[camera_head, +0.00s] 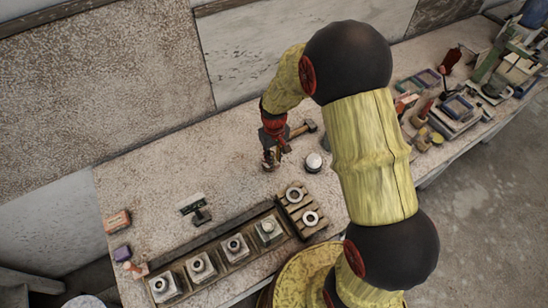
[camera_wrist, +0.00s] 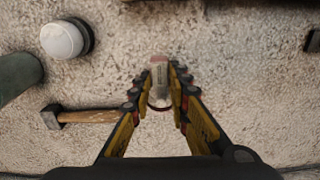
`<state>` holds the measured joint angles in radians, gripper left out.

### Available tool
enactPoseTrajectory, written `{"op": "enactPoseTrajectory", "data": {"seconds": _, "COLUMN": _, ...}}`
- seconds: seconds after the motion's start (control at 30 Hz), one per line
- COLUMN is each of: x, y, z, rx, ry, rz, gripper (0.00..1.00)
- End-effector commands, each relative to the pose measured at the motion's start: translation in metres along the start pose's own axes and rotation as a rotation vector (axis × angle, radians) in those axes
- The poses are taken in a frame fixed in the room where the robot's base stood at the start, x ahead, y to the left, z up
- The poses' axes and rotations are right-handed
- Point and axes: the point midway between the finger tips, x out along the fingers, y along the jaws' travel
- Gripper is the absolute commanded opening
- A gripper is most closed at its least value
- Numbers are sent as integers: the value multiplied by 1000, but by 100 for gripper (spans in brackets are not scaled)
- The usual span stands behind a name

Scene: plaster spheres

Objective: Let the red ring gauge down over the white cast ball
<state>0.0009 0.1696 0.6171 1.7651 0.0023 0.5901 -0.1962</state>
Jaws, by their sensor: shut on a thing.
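The white cast ball (camera_head: 314,160) sits on a dark round base on the bench, right of my gripper (camera_head: 270,158). It also shows at the upper left of the wrist view (camera_wrist: 62,39), with nothing over it. In the wrist view my gripper (camera_wrist: 162,80) is shut on a small pale and reddish piece (camera_wrist: 159,70), which I take to be the red ring gauge. A rounded rim shows between the fingers. The fingers hide much of the piece, and its height above the bench is unclear. The ball stands apart from the gripper.
A hammer (camera_wrist: 88,116) lies near the ball and gripper. A slatted wooden rack (camera_head: 288,208) holds two pale rings. A long tray (camera_head: 217,263) holds several blocks with round tops. A small dark stand (camera_head: 201,216) stands left. Tools and boxes crowd the bench's right end.

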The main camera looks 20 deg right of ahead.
Motion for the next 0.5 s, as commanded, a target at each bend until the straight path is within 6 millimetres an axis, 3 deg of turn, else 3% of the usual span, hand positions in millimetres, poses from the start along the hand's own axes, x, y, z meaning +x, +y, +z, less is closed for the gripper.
{"op": "enactPoseTrajectory", "data": {"seconds": 0.5, "x": 6, "y": 0, "z": 0, "rx": 0, "ry": 0, "rz": 0, "gripper": 0}}
